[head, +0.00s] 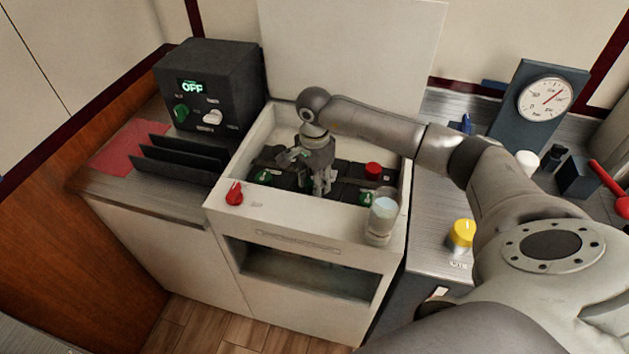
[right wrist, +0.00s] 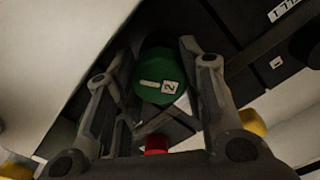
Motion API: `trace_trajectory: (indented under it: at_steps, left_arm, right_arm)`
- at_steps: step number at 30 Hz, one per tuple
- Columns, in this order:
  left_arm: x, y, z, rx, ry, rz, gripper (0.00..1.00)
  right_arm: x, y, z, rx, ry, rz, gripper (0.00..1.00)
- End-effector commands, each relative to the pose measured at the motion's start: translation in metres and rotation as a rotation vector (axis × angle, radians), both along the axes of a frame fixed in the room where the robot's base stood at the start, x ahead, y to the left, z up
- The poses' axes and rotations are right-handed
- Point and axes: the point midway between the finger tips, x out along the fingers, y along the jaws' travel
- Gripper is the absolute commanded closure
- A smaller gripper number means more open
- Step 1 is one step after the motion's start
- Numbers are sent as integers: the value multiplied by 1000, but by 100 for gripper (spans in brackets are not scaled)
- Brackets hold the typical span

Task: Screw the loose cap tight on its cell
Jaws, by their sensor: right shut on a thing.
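My right gripper (head: 322,186) reaches down into the white-rimmed battery bay (head: 222,212) from above. In the right wrist view its two fingers (right wrist: 158,66) stand on either side of a green cap (right wrist: 162,82) marked 2, shut on it. The fingers hide that cap in the head view. Other green caps (head: 262,176) and (head: 367,199) sit on the dark cells, and a red cap (head: 373,169) stands at the right of the bay. A red cap also shows in the right wrist view (right wrist: 156,144). Whether the held cap is seated or tilted cannot be told.
A red knob (head: 234,194) and a clear jar (head: 382,218) are on the bay's front rim. A dark box reading OFF (head: 208,88) stands left, a gauge (head: 544,99) right. A yellow knob (head: 462,234) is on the right counter. The raised white lid (head: 350,45) stands behind.

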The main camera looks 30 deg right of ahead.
Motion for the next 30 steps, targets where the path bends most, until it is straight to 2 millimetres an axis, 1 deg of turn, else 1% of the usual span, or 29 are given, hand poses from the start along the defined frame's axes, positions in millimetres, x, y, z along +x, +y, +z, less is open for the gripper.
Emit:
trace_trajectory:
  at_steps: [23,24,29,30]
  left_arm:
    - [0,0,-15,0,0,1,64]
    - [0,0,-15,0,0,1,64]
    - [0,0,-14,0,0,1,64]
    - [0,0,-14,0,0,1,64]
  right_arm:
    - [0,0,-17,0,-1,0,80]
    - [0,0,-17,0,-1,0,61]
    - [0,0,-16,0,0,0,40]
    - [0,0,-16,0,0,0,38]
